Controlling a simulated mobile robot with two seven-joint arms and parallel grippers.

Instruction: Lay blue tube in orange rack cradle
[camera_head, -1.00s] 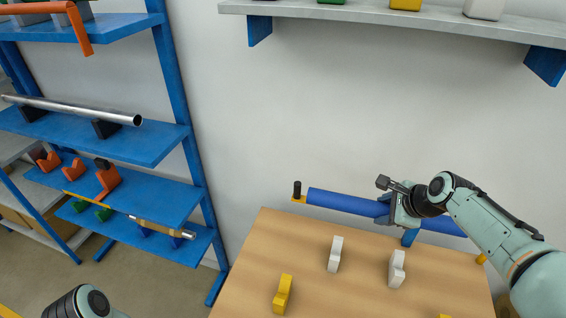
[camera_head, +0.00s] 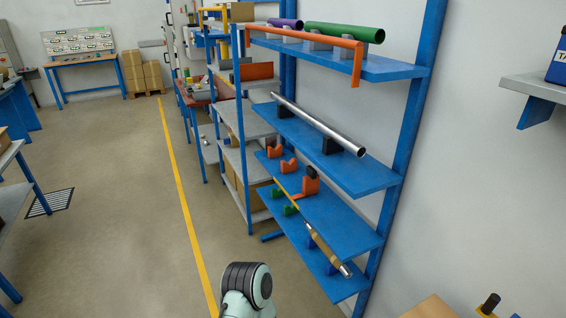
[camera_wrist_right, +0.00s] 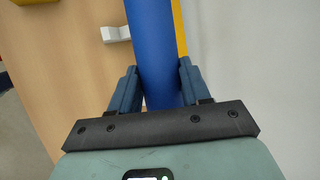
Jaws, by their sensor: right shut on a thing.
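The blue tube (camera_wrist_right: 151,40) runs up the right wrist view between the fingers of my right gripper (camera_wrist_right: 158,85), which is shut on it. The tube's far end is cut off by the frame. The orange cradles are in the head view on a lower shelf of the blue rack (camera_head: 340,225): a back one (camera_head: 274,151), a middle one (camera_head: 289,166) and a front one (camera_head: 310,184) with a dark part at its top. No tube lies in them. Part of my left arm shows at the bottom of the head view; its gripper is not visible.
A silver tube (camera_head: 318,123) lies on the shelf above; a green tube (camera_head: 345,32) and an orange bar (camera_head: 305,40) are on top. A brown-and-silver tube (camera_head: 328,250) lies below. The floor left of the rack is open. A wooden table corner (camera_head: 430,307) shows bottom right.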

